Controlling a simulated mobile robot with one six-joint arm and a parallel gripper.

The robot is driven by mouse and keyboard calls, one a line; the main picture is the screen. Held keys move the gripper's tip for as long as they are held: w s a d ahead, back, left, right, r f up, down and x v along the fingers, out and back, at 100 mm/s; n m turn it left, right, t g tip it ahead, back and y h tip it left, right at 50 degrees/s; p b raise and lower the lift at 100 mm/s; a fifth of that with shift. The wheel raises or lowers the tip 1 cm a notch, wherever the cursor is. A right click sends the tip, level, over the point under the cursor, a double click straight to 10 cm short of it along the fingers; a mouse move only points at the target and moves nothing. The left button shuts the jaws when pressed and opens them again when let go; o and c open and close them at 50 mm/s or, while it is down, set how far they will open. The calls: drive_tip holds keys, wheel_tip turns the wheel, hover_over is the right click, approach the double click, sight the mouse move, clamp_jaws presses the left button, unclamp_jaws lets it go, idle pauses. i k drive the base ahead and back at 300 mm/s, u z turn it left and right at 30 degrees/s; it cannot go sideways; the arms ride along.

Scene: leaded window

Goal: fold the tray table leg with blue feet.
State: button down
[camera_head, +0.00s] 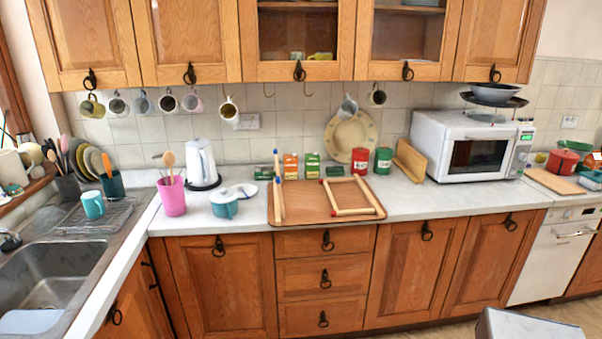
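The wooden tray table (300,218) lies upside down on the counter, with its underside up. Its leg with blue feet (279,200) stands up at the left side of the tray, seen nearly edge-on, with the blue tips at the top. The other leg (352,211), with red feet, lies folded flat across the right part of the tray. My gripper is not in view.
A teal pot (224,206) and a pink cup (172,196) stand left of the tray. Several small boxes (291,167), a red can (360,161) and a green can (383,160) stand behind it. A microwave (470,146) stands to the right. Counter right of the tray is clear.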

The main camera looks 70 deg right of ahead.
sight(278, 179)
drive_tip(key=z, duration=0.05)
drive_tip(key=k, duration=0.2)
drive_tip(key=z, duration=1.95)
drive_tip(key=k, duration=0.65)
drive_tip(key=u, duration=0.2)
drive_tip(key=i, duration=1.65)
drive_tip(key=z, duration=0.2)
